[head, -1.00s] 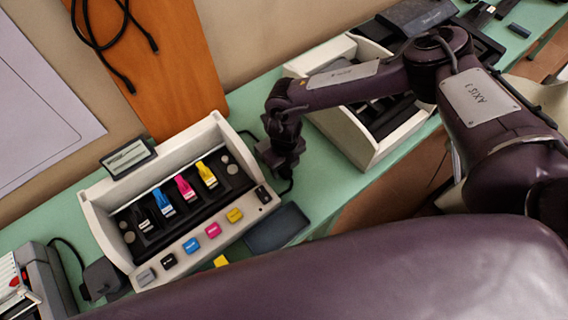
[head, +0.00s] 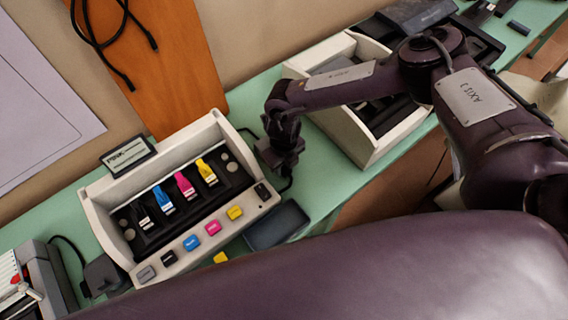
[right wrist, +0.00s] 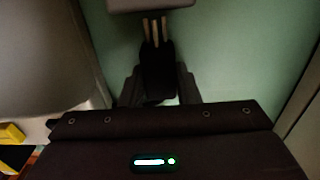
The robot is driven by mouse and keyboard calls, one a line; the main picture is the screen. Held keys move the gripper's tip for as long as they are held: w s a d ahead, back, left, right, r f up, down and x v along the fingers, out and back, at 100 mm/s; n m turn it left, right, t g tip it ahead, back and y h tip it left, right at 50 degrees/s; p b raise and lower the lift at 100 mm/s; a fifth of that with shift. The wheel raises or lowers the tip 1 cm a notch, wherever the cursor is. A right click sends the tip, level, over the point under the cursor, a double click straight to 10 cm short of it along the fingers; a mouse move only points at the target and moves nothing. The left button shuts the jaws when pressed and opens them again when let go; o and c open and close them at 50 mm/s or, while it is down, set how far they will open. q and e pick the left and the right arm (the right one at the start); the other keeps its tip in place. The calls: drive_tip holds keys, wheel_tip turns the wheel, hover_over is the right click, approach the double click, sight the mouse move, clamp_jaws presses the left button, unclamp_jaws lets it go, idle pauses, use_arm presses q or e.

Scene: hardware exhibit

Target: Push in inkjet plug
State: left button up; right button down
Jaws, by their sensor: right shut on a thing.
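The inkjet exhibit is a white open box (head: 104,232) on the green table, with black, blue, magenta and yellow cartridges inside. My right gripper (head: 284,182) is just right of the box, pointing down. In the right wrist view, the gripper (right wrist: 158,88) is shut on a black plug (right wrist: 158,68). The plug's metal prongs (right wrist: 155,30) show between its body and a grey block (right wrist: 150,4) at the top edge. I cannot tell whether the prong tips are inside the block. The left gripper is not in view.
A small display (head: 128,155) stands on the box's back rim. Another white box (head: 362,150) stands to the right, under my right forearm. A dark tray (head: 277,227) lies at the box's right front. A grey device (head: 45,280) with a cable is at lower left.

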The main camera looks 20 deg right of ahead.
drive_tip(key=w+b, duration=0.1)
drive_tip(key=w+a+b, duration=0.1)
drive_tip(key=shift+w+f+b, duration=0.15)
drive_tip(key=shift+w+b, duration=0.25)
drive_tip(key=shift+w, duration=0.25)
drive_tip(key=shift+r, duration=0.3)
drive_tip(key=c, duration=1.1)
unclamp_jaws()
drive_tip(key=shift+a+f, duration=0.1)
wheel_tip(320, 180, up, 8)
drive_tip(key=shift+f+b, duration=0.1)
drive_tip(key=shift+b, duration=0.8)
drive_tip(key=shift+s, duration=0.1)
